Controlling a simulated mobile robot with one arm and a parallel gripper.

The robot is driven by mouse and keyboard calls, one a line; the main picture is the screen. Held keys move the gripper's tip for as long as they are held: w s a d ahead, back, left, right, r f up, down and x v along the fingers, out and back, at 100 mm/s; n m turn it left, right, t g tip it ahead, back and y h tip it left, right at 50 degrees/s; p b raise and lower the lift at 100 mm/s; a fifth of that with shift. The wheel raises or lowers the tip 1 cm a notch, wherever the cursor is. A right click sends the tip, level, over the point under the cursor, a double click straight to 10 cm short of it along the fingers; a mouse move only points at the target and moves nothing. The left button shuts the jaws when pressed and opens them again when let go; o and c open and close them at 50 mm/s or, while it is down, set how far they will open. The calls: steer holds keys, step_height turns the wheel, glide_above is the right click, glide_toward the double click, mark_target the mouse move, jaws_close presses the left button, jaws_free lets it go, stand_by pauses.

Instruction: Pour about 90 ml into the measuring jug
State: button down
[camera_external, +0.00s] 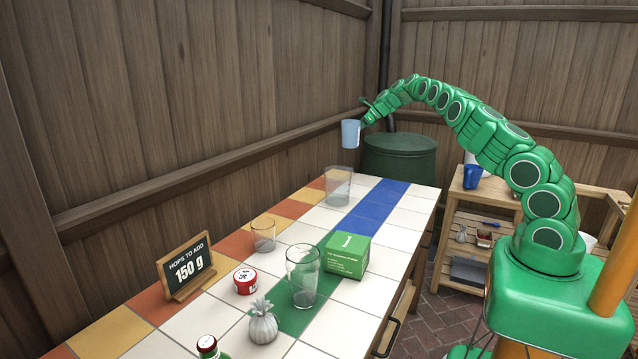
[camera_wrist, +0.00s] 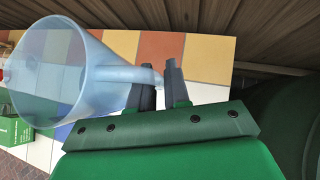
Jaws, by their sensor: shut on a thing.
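My gripper (camera_external: 366,117) is raised above the far end of the tiled counter and is shut on a light-blue translucent jug (camera_external: 350,134). In the external view the jug looks about upright. A clear tall vessel (camera_external: 338,187) stands on the counter below it, apart from it; it may be the measuring jug, but I see no marks to confirm that.
A green barrel (camera_external: 400,157) stands behind; a wooden fence is close.

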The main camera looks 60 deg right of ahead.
mark_target(351, 138)
step_height(351, 138, down, 16)
steer(key=shift+r, duration=0.15)
stand_by(0.4)
steer(key=shift+r, duration=0.15)
steer(key=a+r+n+h, duration=0.1)
steer(key=a+r+h, duration=0.1)
steer(key=r, duration=0.2)
steer(key=a+r+n+h, duration=0.1)
steer(key=r+h, duration=0.1)
steer(key=r, duration=0.1)
steer(key=a+r+h, duration=0.1)
steer(key=a+r, duration=0.1)
steer(key=r, duration=0.2)
steer(key=shift+s+a+r+n+t+h+p, duration=0.3)
steer(key=shift+s+r+n+h+p, duration=0.05)
steer(key=shift+s+n+h+p, duration=0.05)
steer(key=shift+a+r+n+t+h, duration=0.2)
steer(key=shift+a+r+n+h, duration=0.15)
steer(key=shift+a+h, duration=0.25)
steer(key=shift+a+r+n+t+h, duration=0.2)
steer(key=shift+a+n+h, duration=0.15)
steer(key=shift+h, duration=0.35)
steer(key=shift+a+p, duration=0.1)
steer(key=shift+p, duration=0.3)
steer(key=shift+r, duration=0.15)
steer(key=shift+s+a+r+h+p, duration=0.1)
steer(key=shift+a+r+h+p, duration=0.15)
steer(key=shift+h+p, duration=0.15)
